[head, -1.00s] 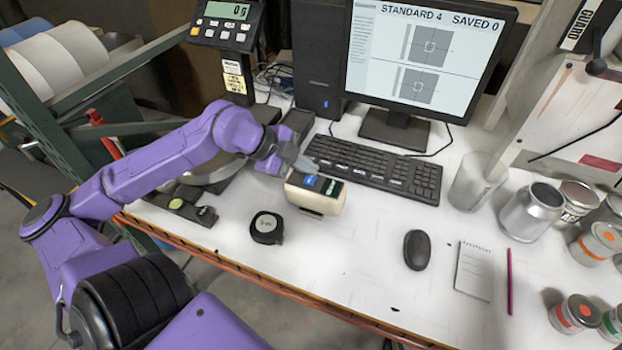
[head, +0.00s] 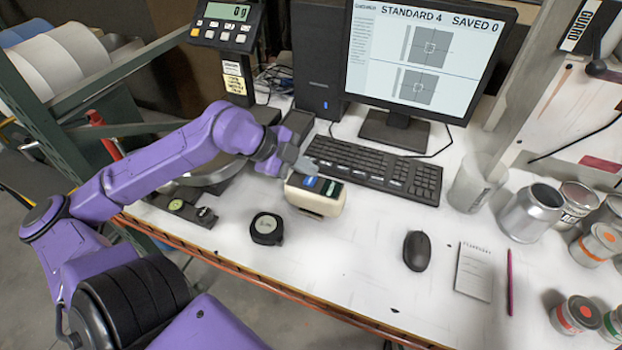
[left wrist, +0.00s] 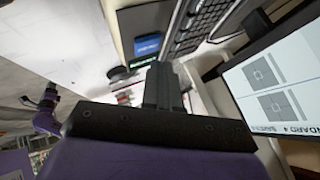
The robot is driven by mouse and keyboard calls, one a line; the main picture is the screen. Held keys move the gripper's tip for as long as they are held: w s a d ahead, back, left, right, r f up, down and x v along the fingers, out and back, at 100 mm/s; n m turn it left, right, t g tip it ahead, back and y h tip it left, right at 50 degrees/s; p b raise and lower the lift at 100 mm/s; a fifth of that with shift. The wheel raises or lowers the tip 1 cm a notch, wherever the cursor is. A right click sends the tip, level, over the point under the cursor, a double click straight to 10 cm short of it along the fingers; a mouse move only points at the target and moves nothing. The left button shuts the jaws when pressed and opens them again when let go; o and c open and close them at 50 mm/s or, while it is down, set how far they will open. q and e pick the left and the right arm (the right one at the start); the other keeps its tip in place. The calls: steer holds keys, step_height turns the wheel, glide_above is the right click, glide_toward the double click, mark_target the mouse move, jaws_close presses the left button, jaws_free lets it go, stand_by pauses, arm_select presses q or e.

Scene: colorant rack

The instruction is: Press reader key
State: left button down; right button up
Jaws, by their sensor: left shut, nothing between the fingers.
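The reader (head: 316,199) is a small cream-coloured box with a dark top, standing on the white table in front of the keyboard. Its top carries a blue key (head: 311,182) and a green one (head: 331,188). In the left wrist view the blue key (left wrist: 147,45) and the green one (left wrist: 143,62) show ahead of the fingers. My left gripper (head: 304,166) is shut and empty, its tips just behind and above the blue key. I cannot tell whether they touch the reader. My right gripper is not in view.
The monitor (head: 423,50) reads "STANDARD 4 SAVED 0". The keyboard (head: 375,168) lies close behind the reader. A round black puck-like thing (head: 267,228) and a mouse (head: 416,250) lie in front. Cans (head: 531,212) stand at the right. The table between puck and mouse is clear.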

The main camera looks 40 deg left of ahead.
mark_target(306, 181)
arm_select(q)
steer(key=shift+f, duration=0.1)
stand_by(0.6)
steer(key=shift+f, duration=0.35)
steer(key=shift+f+b, duration=0.35)
stand_by(0.4)
steer(key=shift+r+p, duration=0.8)
step_height(306, 181, up, 5)
steer(key=p, duration=0.4)
steer(key=shift+r+p, duration=0.1)
steer(key=shift+p, duration=0.25)
